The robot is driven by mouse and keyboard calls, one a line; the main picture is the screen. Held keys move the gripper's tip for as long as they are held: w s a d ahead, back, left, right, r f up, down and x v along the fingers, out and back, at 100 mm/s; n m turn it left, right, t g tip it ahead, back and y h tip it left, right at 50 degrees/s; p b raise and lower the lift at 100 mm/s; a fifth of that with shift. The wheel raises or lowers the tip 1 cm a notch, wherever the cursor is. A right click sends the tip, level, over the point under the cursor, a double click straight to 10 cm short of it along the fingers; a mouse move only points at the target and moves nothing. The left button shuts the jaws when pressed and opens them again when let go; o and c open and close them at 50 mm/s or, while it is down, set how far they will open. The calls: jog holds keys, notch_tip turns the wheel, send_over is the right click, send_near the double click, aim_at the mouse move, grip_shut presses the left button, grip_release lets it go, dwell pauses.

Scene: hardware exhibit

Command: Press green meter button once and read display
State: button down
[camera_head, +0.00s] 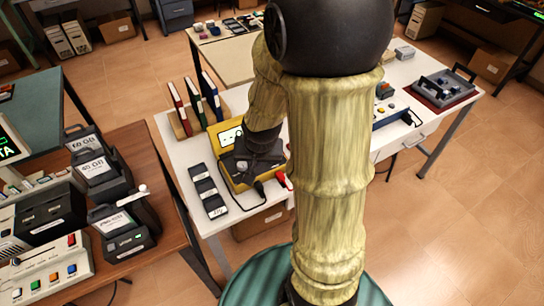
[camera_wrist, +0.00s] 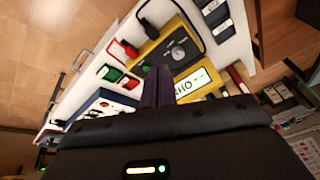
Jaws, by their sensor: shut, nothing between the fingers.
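The yellow meter (camera_head: 226,175) sits on the white table, partly hidden by my arm. The wrist view shows its yellow case (camera_wrist: 192,43), a round dial (camera_wrist: 178,52) and a lit display (camera_wrist: 191,86) that seems to read OHM with dashes. The display also shows in the head view (camera_head: 230,136), too small to read. My gripper (camera_wrist: 158,72) is shut and empty, its fingertips over the meter's face beside the dial and display. A small greenish spot (camera_wrist: 146,68) shows by the fingertips; I cannot tell whether it is the button or whether they touch it.
Three dark modules (camera_head: 208,190) lie left of the meter. Red, green and blue binders (camera_head: 193,106) stand behind it. Red probes and a black cable (camera_head: 262,194) lie at its front right. A brown table (camera_head: 155,170) with several dark cases stands at left.

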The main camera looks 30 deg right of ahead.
jog(key=w+d+f+m+t+y+p, duration=0.1)
jog(key=w+d+f+m+t+p, duration=0.1)
jog(key=w+d+m, duration=0.3)
jog(key=w+d+f+m+t+y+p, duration=0.1)
jog(key=w+d+f+m+t+p, duration=0.2)
jog(key=m, duration=1.1)
jog(key=w+d+f+p, duration=0.1)
jog(key=w+d, duration=0.2)
jog(key=shift+w+d+f+y, duration=0.15)
jog(key=shift+d+f+y, duration=0.1)
jog(key=shift+y, duration=0.15)
jog(key=shift+f, duration=0.15)
notch_tip(320, 180, down, 6)
jog(key=b, duration=0.6)
jog(key=shift+f, duration=0.1)
jog(key=shift+f+b, duration=0.75)
jog(key=shift+f, duration=0.45)
jog(key=shift+f, duration=0.1)
jog(key=shift+f, duration=0.3)
